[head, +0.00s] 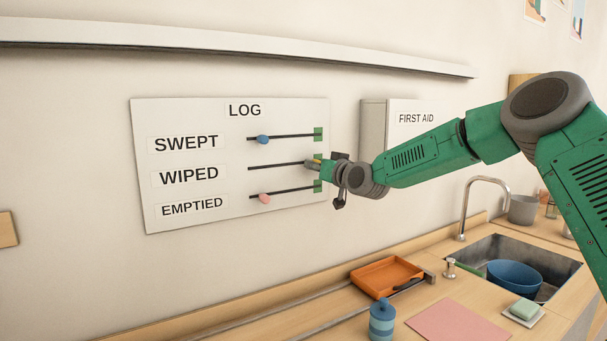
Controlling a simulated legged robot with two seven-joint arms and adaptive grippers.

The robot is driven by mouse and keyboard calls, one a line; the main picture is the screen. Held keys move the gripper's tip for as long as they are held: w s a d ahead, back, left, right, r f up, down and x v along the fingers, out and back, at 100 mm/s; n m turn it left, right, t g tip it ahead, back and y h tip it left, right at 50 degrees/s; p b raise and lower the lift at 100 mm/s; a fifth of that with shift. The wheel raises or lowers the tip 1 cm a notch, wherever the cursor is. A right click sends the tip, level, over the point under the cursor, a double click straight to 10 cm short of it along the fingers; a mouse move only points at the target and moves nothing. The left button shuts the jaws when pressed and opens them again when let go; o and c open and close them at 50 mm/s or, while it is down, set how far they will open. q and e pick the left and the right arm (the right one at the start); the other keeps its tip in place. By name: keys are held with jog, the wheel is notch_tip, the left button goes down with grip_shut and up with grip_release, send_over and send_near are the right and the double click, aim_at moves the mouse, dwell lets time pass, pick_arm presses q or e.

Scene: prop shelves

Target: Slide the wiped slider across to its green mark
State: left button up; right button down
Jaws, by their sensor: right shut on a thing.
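The white LOG board (235,222) hangs on the wall with three labelled rows, each a dark track with a green mark at its right end. My right gripper (313,164) is at the right end of the WIPED track (275,166), shut on the wiped slider, whose knob is mostly hidden by the fingers. The wiped row's green mark (318,157) shows only in part, right behind and above the fingertips. Whether the slider is squarely on the mark cannot be told. My left gripper is not in view.
The swept slider's blue knob (262,139) and the emptied slider's pink knob (264,198) sit near the left of their tracks. A FIRST AID box (373,130) is behind my right arm. Below are a counter with an orange tray (386,277) and a sink with a blue bowl (514,277).

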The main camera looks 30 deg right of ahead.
jog(key=shift+a+r, duration=0.15)
jog(key=shift+r, duration=0.2)
jog(key=shift+d, duration=0.3)
jog(key=c, duration=1.4)
grip_release()
jog(key=shift+d, duration=0.2)
jog(key=shift+o, duration=0.2)
jog(key=shift+a+f, duration=0.15)
jog(key=shift+f, duration=0.05)
jog(key=shift+a, duration=0.1)
jog(key=shift+s+a, duration=0.1)
jog(key=shift+s, duration=0.15)
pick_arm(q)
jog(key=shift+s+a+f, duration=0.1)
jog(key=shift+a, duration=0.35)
pick_arm(e)
jog(key=s, duration=1.1)
jog(key=shift+s+a, duration=0.2)
jog(key=shift+a, duration=0.05)
